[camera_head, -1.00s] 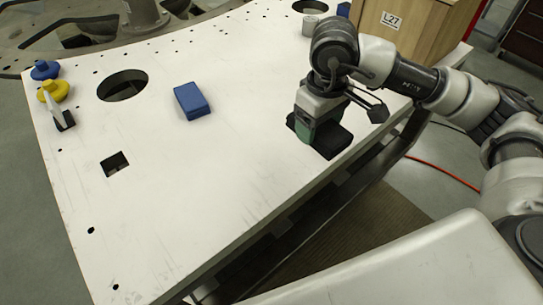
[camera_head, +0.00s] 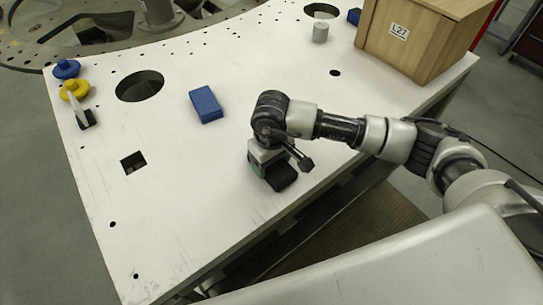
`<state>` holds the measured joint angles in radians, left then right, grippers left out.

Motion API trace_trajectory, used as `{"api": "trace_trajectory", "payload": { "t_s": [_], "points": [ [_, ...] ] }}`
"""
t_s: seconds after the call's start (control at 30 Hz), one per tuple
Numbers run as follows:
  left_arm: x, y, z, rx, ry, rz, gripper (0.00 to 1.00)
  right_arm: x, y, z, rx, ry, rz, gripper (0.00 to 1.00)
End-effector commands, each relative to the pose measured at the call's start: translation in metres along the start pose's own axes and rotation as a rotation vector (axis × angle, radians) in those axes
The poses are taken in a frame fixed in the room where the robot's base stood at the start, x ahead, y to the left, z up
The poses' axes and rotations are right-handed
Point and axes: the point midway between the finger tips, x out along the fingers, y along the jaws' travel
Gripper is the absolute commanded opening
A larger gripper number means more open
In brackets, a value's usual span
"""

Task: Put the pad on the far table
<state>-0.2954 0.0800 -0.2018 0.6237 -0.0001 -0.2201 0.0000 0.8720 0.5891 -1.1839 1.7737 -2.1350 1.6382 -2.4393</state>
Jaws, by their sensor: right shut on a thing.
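My right gripper (camera_head: 270,172) is low over the near right part of the white plate table (camera_head: 200,190), with its black fingers pointing down. It is shut on a small green thing (camera_head: 257,168), likely the pad, mostly hidden between the fingers and under the wrist. I cannot tell whether the green thing touches the table top. My left gripper is not in view. I cannot tell which surface is the far table; a grey round plate with holes (camera_head: 85,27) lies beyond the white table at the upper left.
A blue block (camera_head: 207,104) lies left of my right gripper. Blue (camera_head: 66,69) and yellow (camera_head: 74,90) knobbed pieces sit at the left edge. A wooden box (camera_head: 415,42) and a grey cylinder (camera_head: 320,32) stand at the back right. The table has large cutouts.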

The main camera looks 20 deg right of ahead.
Motion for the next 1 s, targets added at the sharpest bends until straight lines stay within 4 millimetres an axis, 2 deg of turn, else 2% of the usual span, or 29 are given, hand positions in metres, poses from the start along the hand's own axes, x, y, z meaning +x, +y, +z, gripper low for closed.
{"api": "trace_trajectory", "payload": {
  "t_s": [0.43, 0.47, 0.6, 0.87, 1.0],
  "points": [
    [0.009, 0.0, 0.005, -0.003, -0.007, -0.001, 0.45, 0.006, 0.0, 0.0, -0.001, 0.001, 0.0, 0.48],
    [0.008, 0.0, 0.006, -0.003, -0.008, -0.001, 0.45, 0.005, 0.0, 0.0, 0.0, 0.001, 0.0, 0.73],
    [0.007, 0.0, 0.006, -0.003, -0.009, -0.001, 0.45, 0.004, 0.0, 0.0, 0.0, 0.001, 0.0, 0.94],
    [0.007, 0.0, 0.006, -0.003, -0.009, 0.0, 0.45, 0.004, 0.0, 0.0, 0.0, 0.0, -0.001, 0.95],
    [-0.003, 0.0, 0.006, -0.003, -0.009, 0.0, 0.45, -0.003, 0.0, 0.0, 0.0, 0.0, -0.001, 0.95]
  ]
}}
